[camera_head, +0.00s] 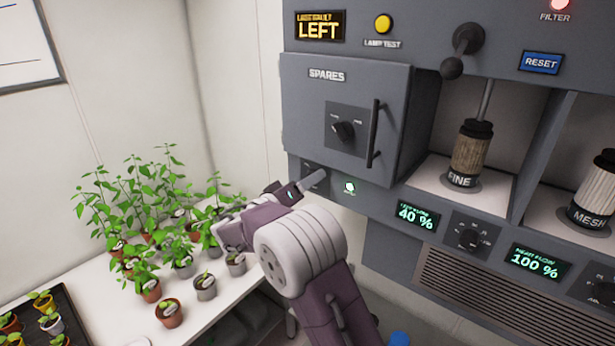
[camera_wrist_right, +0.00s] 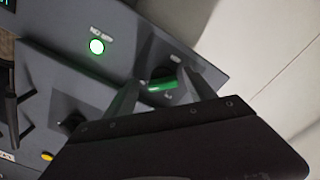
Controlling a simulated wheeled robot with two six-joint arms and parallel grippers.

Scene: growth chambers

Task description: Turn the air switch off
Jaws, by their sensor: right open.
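The air switch (camera_wrist_right: 162,85) shows in the right wrist view as a small green-lit rocker or lever on a dark plate. Its plate (camera_head: 311,168) shows in the head view below the spares door, mostly covered by my gripper; its label is not readable. My right gripper (camera_head: 314,181) is at the panel in front of the switch. In the right wrist view my right gripper (camera_wrist_right: 157,78) is open, with one finger on each side of the green part. I cannot tell whether the fingers touch it. A round green lamp (camera_head: 349,187) glows beside the switch. My left gripper is not in view.
The spares door (camera_head: 345,100) with a knob and bar handle is above the switch. A 40 % display (camera_head: 416,217) and dial (camera_head: 470,237) are to the right. Potted plants (camera_head: 150,285) crowd the white table (camera_head: 205,320) at left.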

